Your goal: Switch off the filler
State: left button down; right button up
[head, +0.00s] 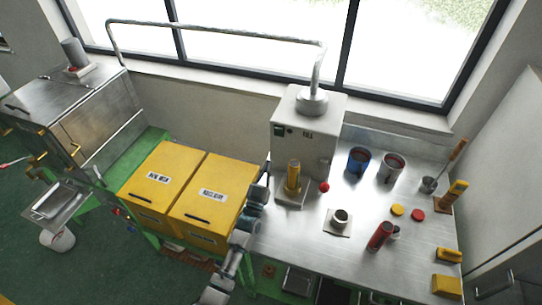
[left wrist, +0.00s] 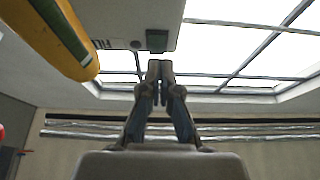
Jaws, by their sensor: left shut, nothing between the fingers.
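The filler (head: 313,118) is a pale grey box with a pipe rising from its top, at the back of the steel bench. A small dark green switch (head: 279,131) sits on its front at the upper left. My left gripper (head: 266,171) is in front of the filler's left side, beside the yellow boxes. In the left wrist view the shut, empty fingers (left wrist: 160,66) point at the dark switch (left wrist: 157,40) on the filler's panel (left wrist: 120,18). The tips appear very close to it; I cannot tell whether they touch. My right gripper is not in view.
A yellow cylinder (head: 293,176) stands before the filler and shows close by in the left wrist view (left wrist: 52,38). A red knob (head: 324,187) is right of it. Two yellow boxes (head: 190,190) lie left of my arm. Blue (head: 358,160) and grey pots (head: 391,167) stand right.

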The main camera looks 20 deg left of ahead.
pick_arm(q)
jog(key=v, duration=0.3)
jog(key=shift+a+f, duration=0.1)
jog(key=shift+f, duration=0.05)
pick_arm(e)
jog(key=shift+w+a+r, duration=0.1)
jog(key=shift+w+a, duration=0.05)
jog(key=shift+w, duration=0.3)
pick_arm(q)
jog(key=shift+s, duration=0.1)
